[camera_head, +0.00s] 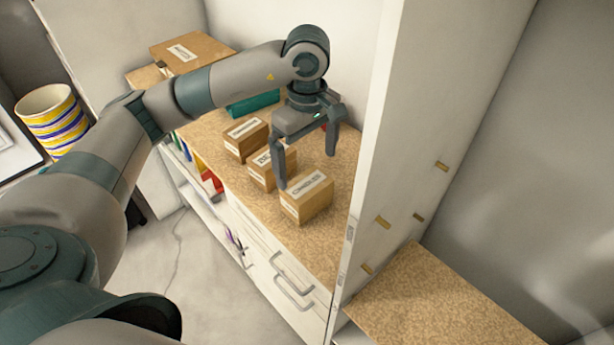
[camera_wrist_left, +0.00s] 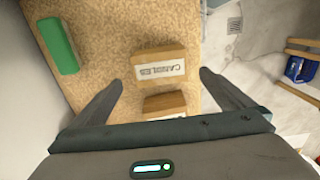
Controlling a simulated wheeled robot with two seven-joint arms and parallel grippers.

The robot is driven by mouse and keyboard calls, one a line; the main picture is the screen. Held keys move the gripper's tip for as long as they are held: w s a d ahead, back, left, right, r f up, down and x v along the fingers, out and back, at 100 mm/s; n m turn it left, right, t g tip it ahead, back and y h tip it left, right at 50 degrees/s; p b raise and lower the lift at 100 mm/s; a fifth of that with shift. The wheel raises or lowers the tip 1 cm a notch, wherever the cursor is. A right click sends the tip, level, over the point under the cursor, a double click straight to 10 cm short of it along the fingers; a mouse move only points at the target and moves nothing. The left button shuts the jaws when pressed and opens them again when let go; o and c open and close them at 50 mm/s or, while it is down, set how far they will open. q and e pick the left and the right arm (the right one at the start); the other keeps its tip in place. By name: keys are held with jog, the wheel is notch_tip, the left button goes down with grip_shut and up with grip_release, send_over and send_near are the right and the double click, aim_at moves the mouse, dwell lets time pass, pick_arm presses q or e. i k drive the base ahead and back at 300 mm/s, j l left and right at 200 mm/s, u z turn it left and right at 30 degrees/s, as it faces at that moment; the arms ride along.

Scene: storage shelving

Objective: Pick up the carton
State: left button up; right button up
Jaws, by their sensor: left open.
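In the head view three small brown cartons with white labels stand in a row on the cork-coloured shelf top. The front carton (camera_head: 305,208) has a label that seems to read CANDLES. The middle carton (camera_head: 262,178) and the back carton (camera_head: 240,147) are behind it, the middle one partly hidden by a finger. My left gripper (camera_head: 305,170) is open, points down above the row and holds nothing. In the left wrist view a carton labelled CANDLES (camera_wrist_left: 160,65) lies beyond and between the open fingers (camera_wrist_left: 160,82). A second carton (camera_wrist_left: 165,102) is partly hidden by the gripper body. My right gripper is out of view.
A teal-green box (camera_head: 252,103) stands behind the cartons. A tall white partition (camera_head: 405,130) rises close to the right of my gripper. A larger flat box (camera_head: 190,53) is at the back left. A striped cup (camera_head: 52,118) stands far left. Drawers (camera_head: 275,262) are below the shelf top.

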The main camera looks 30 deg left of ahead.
aim_at(246, 137)
jog(key=u, duration=1.25)
